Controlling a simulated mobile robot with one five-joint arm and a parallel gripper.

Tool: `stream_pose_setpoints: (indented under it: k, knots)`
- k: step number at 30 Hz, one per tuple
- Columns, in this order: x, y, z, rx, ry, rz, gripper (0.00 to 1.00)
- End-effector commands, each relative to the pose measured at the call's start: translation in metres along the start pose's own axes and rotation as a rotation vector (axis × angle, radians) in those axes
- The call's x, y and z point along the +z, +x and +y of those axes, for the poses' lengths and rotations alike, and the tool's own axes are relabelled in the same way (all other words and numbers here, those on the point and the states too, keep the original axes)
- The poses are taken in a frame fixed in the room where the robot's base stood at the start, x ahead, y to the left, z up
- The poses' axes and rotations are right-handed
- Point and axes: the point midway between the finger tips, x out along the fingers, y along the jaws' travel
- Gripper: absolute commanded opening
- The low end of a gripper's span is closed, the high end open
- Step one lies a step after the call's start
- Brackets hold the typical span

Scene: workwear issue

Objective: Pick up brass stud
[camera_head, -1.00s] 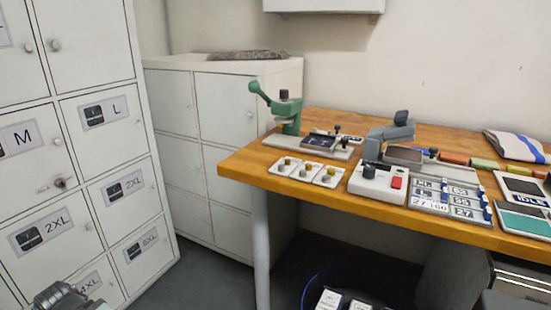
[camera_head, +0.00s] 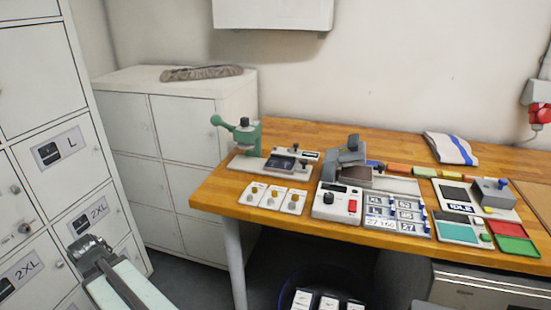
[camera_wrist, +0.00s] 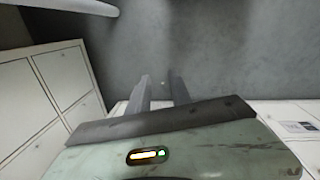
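Three small white trays stand at the left front of the wooden bench, each holding a small stud. The middle tray's stud (camera_head: 273,197) looks yellow and brass-like. The left (camera_head: 254,190) and right (camera_head: 294,198) studs look greyer or duller, but they are too small to tell the metal surely. My gripper (camera_head: 84,246) is at the lower left in the head view, in front of the lockers and well away from the trays. In the wrist view, its two fingers (camera_wrist: 160,80) stand apart with nothing between them. No stud shows in the wrist view.
A green hand press (camera_head: 243,135) stands behind the trays. A grey-and-white device with a red button (camera_head: 338,203) is right of them. Labelled lockers (camera_head: 60,150) stand at the left. A dark bin (camera_head: 330,285) with white packs is below the bench (camera_head: 215,185).

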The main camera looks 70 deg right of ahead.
Motion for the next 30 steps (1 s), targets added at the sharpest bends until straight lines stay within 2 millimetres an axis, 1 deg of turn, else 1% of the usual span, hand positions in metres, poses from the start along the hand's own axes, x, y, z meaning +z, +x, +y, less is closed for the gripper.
stream_pose_setpoints:
  k: [1,2,3,5,6,8,9,11,12,14,15,17,18,21,24,27,30]
  knots:
    - [0.018,-0.052,0.035,0.014,-0.018,-0.012,0.25]
    - [0.028,-0.066,0.052,0.022,-0.038,-0.020,0.25]
    - [0.042,-0.085,0.075,0.034,-0.064,-0.032,0.25]
    - [0.066,-0.112,0.109,0.047,-0.104,-0.051,0.25]
    - [0.083,-0.131,0.130,0.056,-0.132,-0.066,0.25]
    - [0.110,-0.158,0.161,0.065,-0.172,-0.089,0.25]
    - [0.128,-0.176,0.180,0.070,-0.199,-0.106,0.25]
    - [0.156,-0.201,0.205,0.073,-0.238,-0.131,0.25]
    - [0.174,-0.216,0.221,0.074,-0.262,-0.148,0.25]
    - [0.201,-0.237,0.242,0.073,-0.296,-0.172,0.25]
    - [0.220,-0.250,0.255,0.072,-0.320,-0.188,0.25]
    - [0.250,-0.265,0.273,0.065,-0.355,-0.214,0.25]
    - [0.274,-0.273,0.286,0.058,-0.381,-0.236,0.25]
    - [0.325,-0.267,0.304,0.034,-0.442,-0.279,0.25]
    - [0.360,-0.263,0.314,0.012,-0.487,-0.307,0.25]
    - [0.377,-0.262,0.317,0.000,-0.511,-0.321,0.25]
    - [0.379,-0.261,0.318,-0.003,-0.519,-0.323,0.25]
